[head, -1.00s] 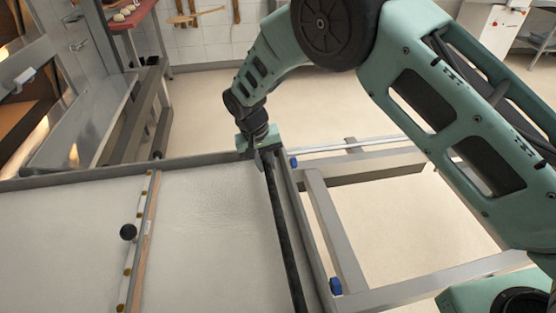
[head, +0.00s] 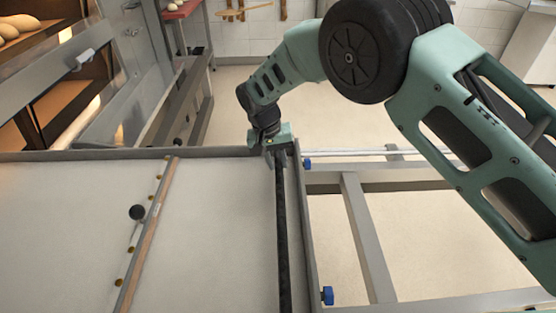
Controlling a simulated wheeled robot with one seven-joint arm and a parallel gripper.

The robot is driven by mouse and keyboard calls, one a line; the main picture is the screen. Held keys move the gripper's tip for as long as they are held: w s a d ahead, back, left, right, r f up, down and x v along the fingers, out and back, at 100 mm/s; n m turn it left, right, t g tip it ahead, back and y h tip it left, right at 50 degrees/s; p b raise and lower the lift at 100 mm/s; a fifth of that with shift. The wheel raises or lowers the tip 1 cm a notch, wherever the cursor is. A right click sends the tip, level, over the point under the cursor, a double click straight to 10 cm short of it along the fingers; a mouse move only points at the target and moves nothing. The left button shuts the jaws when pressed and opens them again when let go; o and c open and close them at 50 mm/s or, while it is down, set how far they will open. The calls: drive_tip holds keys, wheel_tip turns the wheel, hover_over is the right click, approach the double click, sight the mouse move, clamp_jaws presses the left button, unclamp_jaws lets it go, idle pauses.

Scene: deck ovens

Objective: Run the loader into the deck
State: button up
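The loader (head: 225,220) is a wide pale canvas bed in a grey metal frame, filling the lower left of the head view. A wooden strip (head: 150,225) with a black knob crosses it. A black bar (head: 283,240) runs along its right end. My gripper (head: 278,150) is at the far end of this bar and appears closed on it; the fingertips are mostly hidden. The oven (head: 70,48) stands at upper left with lit deck openings (head: 60,105). The loader's left end is out of frame, so its place relative to a deck cannot be seen.
Grey stand rails (head: 365,235) extend right of the loader, with open floor between them. Blue knobs (head: 327,296) sit at the loader's right edge. Pale loaves (head: 14,28) show in the upper deck. A red-topped table (head: 180,10) stands behind.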

drive_tip(key=o, duration=0.3)
drive_tip(key=shift+a, duration=0.4)
drive_tip(key=shift+o, duration=0.2)
drive_tip(key=shift+d, duration=0.1)
drive_tip(key=a+r, duration=0.3)
drive_tip(key=r, duration=1.4)
drive_tip(key=shift+s+a, duration=0.15)
drive_tip(key=shift+r, duration=0.1)
